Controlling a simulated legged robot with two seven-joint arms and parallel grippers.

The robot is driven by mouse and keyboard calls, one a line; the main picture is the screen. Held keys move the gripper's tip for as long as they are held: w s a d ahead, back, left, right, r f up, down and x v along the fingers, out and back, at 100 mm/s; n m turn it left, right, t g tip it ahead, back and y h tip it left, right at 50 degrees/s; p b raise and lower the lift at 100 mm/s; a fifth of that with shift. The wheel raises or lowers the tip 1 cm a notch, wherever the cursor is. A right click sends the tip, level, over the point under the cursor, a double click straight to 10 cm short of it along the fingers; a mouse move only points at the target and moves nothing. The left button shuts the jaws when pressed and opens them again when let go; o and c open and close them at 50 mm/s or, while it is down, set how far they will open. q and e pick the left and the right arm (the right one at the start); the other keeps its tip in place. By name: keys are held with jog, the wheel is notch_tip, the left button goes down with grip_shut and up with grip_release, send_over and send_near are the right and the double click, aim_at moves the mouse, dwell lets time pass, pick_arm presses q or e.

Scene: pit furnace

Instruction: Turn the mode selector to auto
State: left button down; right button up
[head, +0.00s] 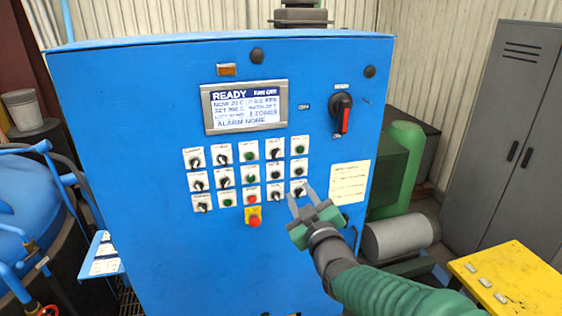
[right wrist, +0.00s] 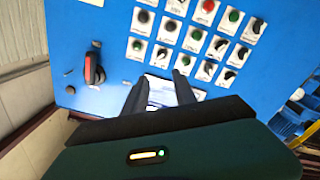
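The blue control cabinet (head: 130,120) carries rows of small black selector knobs and coloured buttons on white label plates. The labels are too small to read, so I cannot tell which knob is the mode selector. My right gripper (head: 302,197) is open and empty in front of the lower right of the button grid. My left gripper is out of view.
A display (head: 245,107) above the grid reads READY and ALARM NONE. A large black and red rotary switch (head: 341,114) is at upper right. A red emergency button (head: 254,219) sits below the grid. A yellow table (head: 515,270) and grey locker (head: 505,130) are at right.

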jog(key=a+b+v, duration=0.1)
jog(key=b+v, duration=0.3)
jog(key=v, duration=1.2)
jog(key=s+d+f+m+g+h+b, duration=0.1)
jog(key=d+f+m+g+h, duration=0.2)
jog(key=f, duration=0.8)
jog(key=d+f+m+g+h+b, duration=0.1)
jog(key=d+f+g+b, duration=0.3)
jog(key=f, duration=0.6)
jog(key=s+d+f+m+g, duration=0.2)
jog(key=s+d+f+g, duration=0.1)
jog(key=s+f, duration=0.3)
jog(key=s+d+f+m+g+h, duration=0.1)
jog(key=s+d+f+m+g, duration=0.2)
jog(key=s+f, duration=0.4)
notch_tip(320, 180, down, 4)
jog(key=shift+s+d+r+m+g+h+p, duration=0.2)
jog(key=shift+s+d+m+g+h+p, duration=0.15)
jog(key=shift+d+g, duration=0.5)
